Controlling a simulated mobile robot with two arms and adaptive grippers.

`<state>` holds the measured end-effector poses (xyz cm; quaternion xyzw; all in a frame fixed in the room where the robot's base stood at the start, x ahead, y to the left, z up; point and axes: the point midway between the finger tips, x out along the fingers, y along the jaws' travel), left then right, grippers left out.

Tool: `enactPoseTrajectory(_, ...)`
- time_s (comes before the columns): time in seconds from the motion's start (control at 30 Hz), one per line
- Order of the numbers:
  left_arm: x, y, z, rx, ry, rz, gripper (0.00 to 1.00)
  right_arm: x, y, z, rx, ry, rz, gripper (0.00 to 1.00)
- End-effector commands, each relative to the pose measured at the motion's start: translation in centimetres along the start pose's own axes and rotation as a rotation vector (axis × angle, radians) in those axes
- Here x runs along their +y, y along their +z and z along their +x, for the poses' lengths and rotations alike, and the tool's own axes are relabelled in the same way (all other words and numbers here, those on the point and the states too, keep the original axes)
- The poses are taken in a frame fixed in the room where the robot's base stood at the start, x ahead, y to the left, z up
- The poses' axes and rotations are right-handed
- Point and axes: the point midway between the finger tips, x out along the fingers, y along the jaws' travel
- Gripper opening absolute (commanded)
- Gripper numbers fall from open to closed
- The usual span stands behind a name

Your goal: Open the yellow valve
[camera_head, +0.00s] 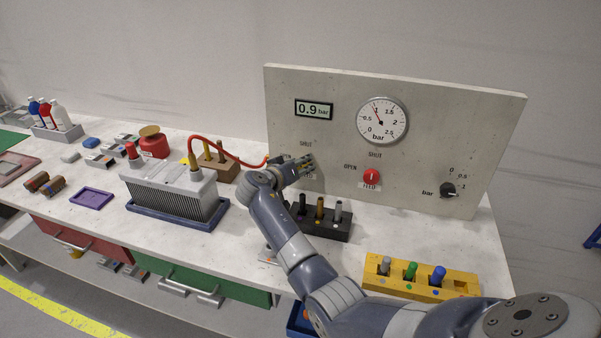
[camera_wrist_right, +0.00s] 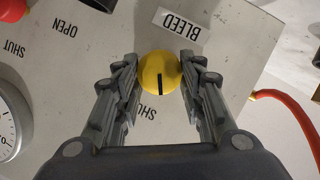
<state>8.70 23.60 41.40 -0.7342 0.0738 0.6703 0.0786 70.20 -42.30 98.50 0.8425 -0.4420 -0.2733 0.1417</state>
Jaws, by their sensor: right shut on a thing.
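The yellow valve (camera_wrist_right: 160,73) is a round knob on the upright panel, with a black line on its face. In the right wrist view the line points toward the partly hidden SHUT label, away from the BLEED label. My right gripper (camera_wrist_right: 160,70) is shut on the knob, one finger at each side. In the head view my right gripper (camera_head: 301,163) is at the panel's lower left, and it mostly hides the knob. My left gripper is not in view.
The panel (camera_head: 450,120) carries a display reading 0.9 bar (camera_head: 314,109), a dial gauge (camera_head: 381,121), a red FEED knob (camera_head: 371,177) and a black knob (camera_head: 448,190). A black block (camera_head: 325,228) and a yellow rack (camera_head: 420,284) stand in front. A red hose (camera_head: 232,155) runs left.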

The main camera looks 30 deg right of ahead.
Motion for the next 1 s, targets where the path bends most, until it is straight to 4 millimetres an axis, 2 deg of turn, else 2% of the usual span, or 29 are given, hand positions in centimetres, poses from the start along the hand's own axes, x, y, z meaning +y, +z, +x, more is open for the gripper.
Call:
enactPoseTrajectory(0.03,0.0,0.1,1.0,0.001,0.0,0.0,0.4,-0.3,0.3,0.2,0.001,0.017,-0.042,0.13)
enactPoseTrajectory(0.5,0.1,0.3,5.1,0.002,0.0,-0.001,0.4,-0.7,0.4,0.2,0.001,0.191,-0.457,0.13)
enactPoseTrajectory(1.0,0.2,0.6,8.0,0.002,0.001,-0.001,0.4,-0.9,0.5,0.3,0.001,0.351,-0.845,0.13)
